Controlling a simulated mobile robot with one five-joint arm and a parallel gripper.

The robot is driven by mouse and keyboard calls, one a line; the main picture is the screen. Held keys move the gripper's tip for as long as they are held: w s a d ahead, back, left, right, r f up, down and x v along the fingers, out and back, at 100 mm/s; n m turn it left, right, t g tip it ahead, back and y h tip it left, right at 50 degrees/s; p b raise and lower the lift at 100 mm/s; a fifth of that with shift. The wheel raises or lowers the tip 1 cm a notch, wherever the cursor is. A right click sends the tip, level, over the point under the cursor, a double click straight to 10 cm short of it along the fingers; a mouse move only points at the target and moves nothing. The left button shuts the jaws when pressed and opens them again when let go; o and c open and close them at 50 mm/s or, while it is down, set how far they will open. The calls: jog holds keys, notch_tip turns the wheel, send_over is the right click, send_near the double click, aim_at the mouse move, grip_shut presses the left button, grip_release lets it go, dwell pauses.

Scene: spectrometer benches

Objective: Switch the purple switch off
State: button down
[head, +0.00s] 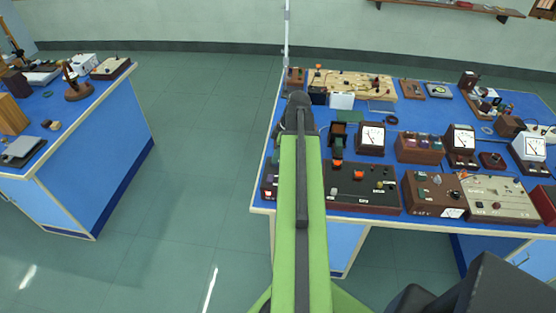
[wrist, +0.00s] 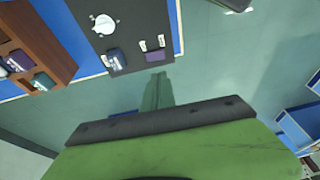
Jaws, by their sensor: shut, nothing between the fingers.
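In the wrist view a dark panel (wrist: 140,25) carries a small purple switch (wrist: 155,56) near its edge, with white labels beside it. Whether it is on or off is too small to tell. My gripper (wrist: 159,76) is shut and empty. Its fingertips appear just below this switch in the picture; I cannot tell whether they touch. A wooden box (wrist: 35,45) at the left bears another purple switch (wrist: 18,61) and a teal one (wrist: 42,81). In the head view my arm reaches over the bench's left end, and the fingertips cannot be made out.
The dark panel also has a dark blue switch (wrist: 116,61) and a white knob (wrist: 103,24). The right bench (head: 385,211) is crowded with meters, a black box (head: 362,198) and wooden boxes. Another blue bench (head: 95,150) stands left. Open floor (head: 190,150) lies between the benches.

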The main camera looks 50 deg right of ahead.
aim_at(270, 180)
jog(key=b+x, duration=0.2)
jog(key=x, duration=0.1)
jog(key=b+x, duration=0.3)
jog(key=s+b+x, duration=0.1)
jog(key=b+x, duration=0.1)
jog(key=x, duration=0.1)
jog(key=shift+d+f, duration=0.15)
jog(key=shift+f, duration=0.1)
jog(key=shift+f+b, duration=0.1)
jog(key=shift+b, duration=0.25)
jog(key=shift+s+f+b, duration=0.15)
jog(key=shift+f+b, duration=0.25)
jog(key=shift+r, duration=0.25)
